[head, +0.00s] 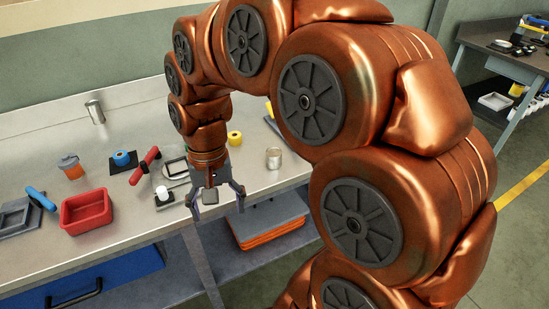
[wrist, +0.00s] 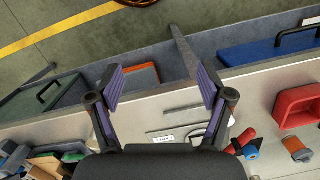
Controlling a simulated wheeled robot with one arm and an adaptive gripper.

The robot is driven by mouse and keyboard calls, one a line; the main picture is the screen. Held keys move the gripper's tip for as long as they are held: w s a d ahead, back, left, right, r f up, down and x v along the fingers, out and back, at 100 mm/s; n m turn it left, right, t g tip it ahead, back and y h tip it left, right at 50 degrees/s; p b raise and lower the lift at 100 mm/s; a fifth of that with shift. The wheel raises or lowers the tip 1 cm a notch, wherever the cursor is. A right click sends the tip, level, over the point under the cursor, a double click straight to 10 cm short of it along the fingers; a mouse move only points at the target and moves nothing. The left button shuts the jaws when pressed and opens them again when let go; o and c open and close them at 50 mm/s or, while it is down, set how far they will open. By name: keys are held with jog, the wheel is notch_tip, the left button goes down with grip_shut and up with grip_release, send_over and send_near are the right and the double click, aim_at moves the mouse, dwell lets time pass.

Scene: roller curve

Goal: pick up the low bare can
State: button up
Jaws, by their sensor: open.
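The low bare can (head: 273,158), short and plain metallic, stands upright on the grey bench near its right part in the head view. I cannot make it out in the wrist view. My gripper (head: 218,203) is open and empty by the bench's front edge, left of and nearer than the can, apart from it. In the wrist view my gripper (wrist: 160,88) shows its two purple-padded fingers spread wide, with the bench front and shelf below between them. A taller metallic can (head: 95,111) stands at the back left of the bench.
A red bin (head: 87,212), an orange jar (head: 70,167), a blue roll (head: 122,158) and a red-handled tool (head: 146,165) lie left of my gripper. A yellow roll (head: 235,138) stands behind and left of the can. Bench (head: 258,182) surface in front of the can is clear.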

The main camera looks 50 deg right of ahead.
jog(key=w+d+m, duration=0.5)
jog(key=w+d, duration=0.2)
jog(key=d, duration=0.1)
jog(key=m+t+y, duration=0.1)
jog(key=m, duration=0.9)
send_over(274, 151)
notch_tip(274, 151, down, 2)
jog(key=shift+d, duration=0.15)
jog(key=shift+s+d+f, duration=0.1)
jog(key=shift+d+f, duration=0.05)
jog(key=shift+f+t, duration=0.25)
jog(key=shift+t, duration=0.05)
jog(key=shift+a+f+p, duration=0.25)
jog(key=shift+f+p, duration=0.5)
jog(key=shift+f, duration=1)
jog(key=shift+a+f+p, duration=0.2)
jog(key=shift+f+p, duration=0.5)
jog(key=shift+f, duration=1.05)
jog(key=shift+c, duration=0.3)
jog(key=c, duration=1.2)
